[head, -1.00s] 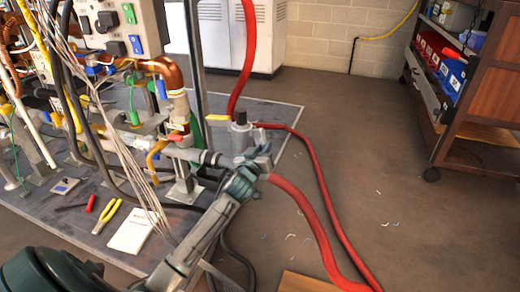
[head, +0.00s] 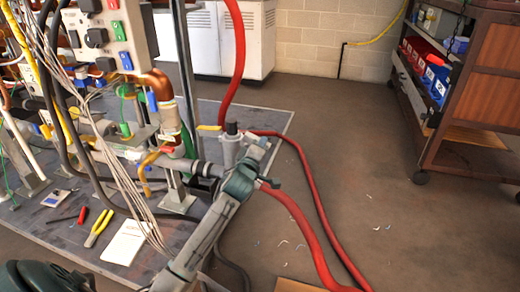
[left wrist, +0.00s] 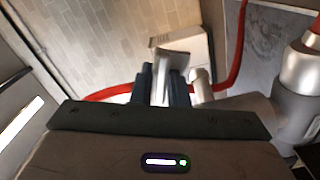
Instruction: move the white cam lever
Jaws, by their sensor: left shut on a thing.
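My left gripper (head: 258,157) is beside a grey fitting (head: 231,148) with a dark top, at the edge of the piping in the head view. In the left wrist view, my left gripper's two dark fingers (left wrist: 163,88) are shut on a pale, flat-ended lever, the white cam lever (left wrist: 172,58). Its wide end sticks out past the fingertips. In the head view the lever is mostly hidden by the gripper and cannot be told apart. My right gripper is not in view.
Red hoses (head: 305,222) run past the fitting and across the floor. Copper pipework (head: 168,118) and hanging wires stand at left. A yellow-handled tool (head: 98,228) and a white booklet (head: 125,243) lie on the grey mat. A brown cart (head: 470,90) stands at right; the middle floor is mostly clear.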

